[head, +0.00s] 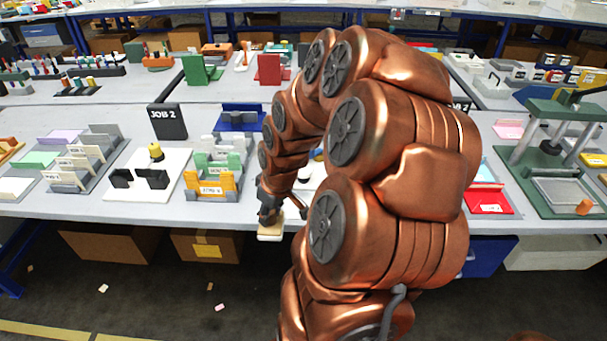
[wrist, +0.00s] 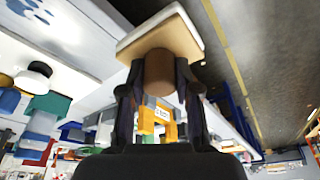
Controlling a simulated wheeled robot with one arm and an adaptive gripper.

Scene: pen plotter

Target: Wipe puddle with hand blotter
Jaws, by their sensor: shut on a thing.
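My gripper (head: 269,212) is at the table's front edge in the head view. It is shut on the brown knob of the hand blotter (head: 270,234), a tan block with a white pad. In the wrist view my gripper (wrist: 159,85) has a finger on each side of the knob, and the blotter (wrist: 165,35) is at the top middle. Dark bluish blotches, possibly the puddle (wrist: 30,10), lie on a white surface at the wrist view's top left, apart from the blotter. My arm hides that area in the head view.
Left of my gripper are orange and green card holders (head: 212,185) and a white board (head: 148,178) with black blocks. A red tray (head: 488,199) and green press (head: 560,160) stand to the right. Cardboard boxes (head: 207,245) sit under the table.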

